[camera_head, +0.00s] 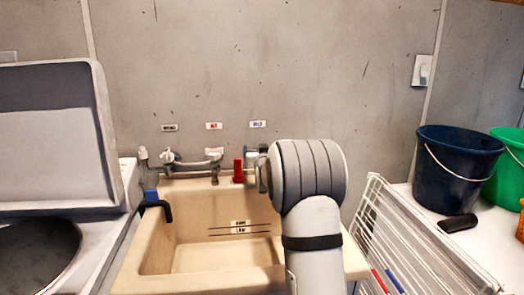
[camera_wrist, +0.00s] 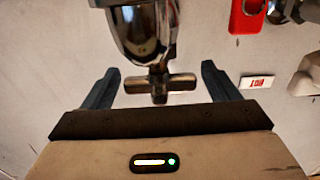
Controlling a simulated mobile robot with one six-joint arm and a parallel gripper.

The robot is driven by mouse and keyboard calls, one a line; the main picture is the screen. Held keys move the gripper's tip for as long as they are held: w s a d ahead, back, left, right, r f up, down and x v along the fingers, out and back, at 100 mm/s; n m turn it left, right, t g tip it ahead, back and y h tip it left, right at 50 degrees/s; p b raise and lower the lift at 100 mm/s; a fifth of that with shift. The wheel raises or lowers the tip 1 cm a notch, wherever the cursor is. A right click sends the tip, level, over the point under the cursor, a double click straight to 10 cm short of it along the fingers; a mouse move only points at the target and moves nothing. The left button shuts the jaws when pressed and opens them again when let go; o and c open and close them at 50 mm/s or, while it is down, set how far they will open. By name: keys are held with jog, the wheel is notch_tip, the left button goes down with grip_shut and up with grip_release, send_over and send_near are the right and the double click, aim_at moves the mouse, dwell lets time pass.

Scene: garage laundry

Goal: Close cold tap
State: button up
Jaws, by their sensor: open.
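The cold tap (camera_head: 250,154) is on the wall under the blue label (camera_head: 257,124), above the sink, and is partly hidden by my arm in the head view. In the wrist view its chrome body (camera_wrist: 143,35) comes down from the top, with a small cross handle (camera_wrist: 180,82) below it. My gripper (camera_wrist: 160,70) is open, one finger on each side of the handle. A gap shows between the handle and each finger. My gripper's fingers are hidden behind my arm in the head view.
The tap under the red label (camera_head: 213,126) is to the left; that label reads HOT in the wrist view (camera_wrist: 257,82). A red object (camera_head: 238,170) stands close to the cold tap. Below is the beige sink (camera_head: 160,235). A white rack (camera_head: 395,235) and dark bucket (camera_head: 455,170) are right.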

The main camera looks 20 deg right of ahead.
jog(key=v, duration=0.7)
jog(key=shift+s+b, duration=0.3)
jog(key=shift+s, duration=0.05)
jog(key=shift+a, duration=0.1)
